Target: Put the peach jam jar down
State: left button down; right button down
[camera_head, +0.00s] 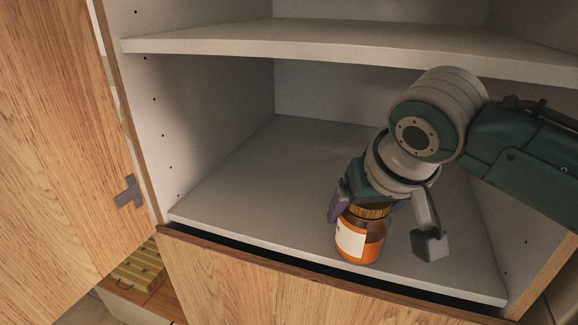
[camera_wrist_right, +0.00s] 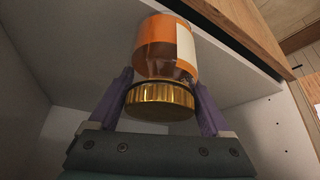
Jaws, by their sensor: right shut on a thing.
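The peach jam jar (camera_head: 358,240) is a glass jar with orange contents, a pale label and a gold lid. It is upright at the front of the lower shelf board (camera_head: 240,190). My right gripper (camera_head: 384,222) comes down over it from above and is shut on it. In the right wrist view the jar (camera_wrist_right: 165,50) shows with its gold lid (camera_wrist_right: 160,100) between the two fingers of the gripper (camera_wrist_right: 160,88). I cannot tell whether the jar's base touches the board. My left gripper is not in view.
An upper shelf board (camera_head: 330,42) runs above the arm. A wooden door (camera_head: 60,140) stands open at the left, and a wooden front panel (camera_head: 260,285) lies below the board. The board is bare to the left of and behind the jar. A yellow slatted thing (camera_head: 140,268) sits low at the left.

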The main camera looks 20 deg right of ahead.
jog(key=shift+w+d+r, duration=0.1)
jog(key=shift+w, duration=0.3)
jog(key=w, duration=0.2)
jog(key=shift+w+d+b, duration=0.25)
jog(key=shift+w+b, duration=0.05)
jog(key=shift+b, duration=0.05)
jog(key=shift+w+f+b, duration=0.2)
jog(key=shift+f+b, duration=0.45)
jog(key=shift+f, duration=0.15)
jog(key=shift+s, duration=0.1)
jog(key=shift+f+b, duration=0.15)
jog(key=shift+b, duration=0.15)
grip_release()
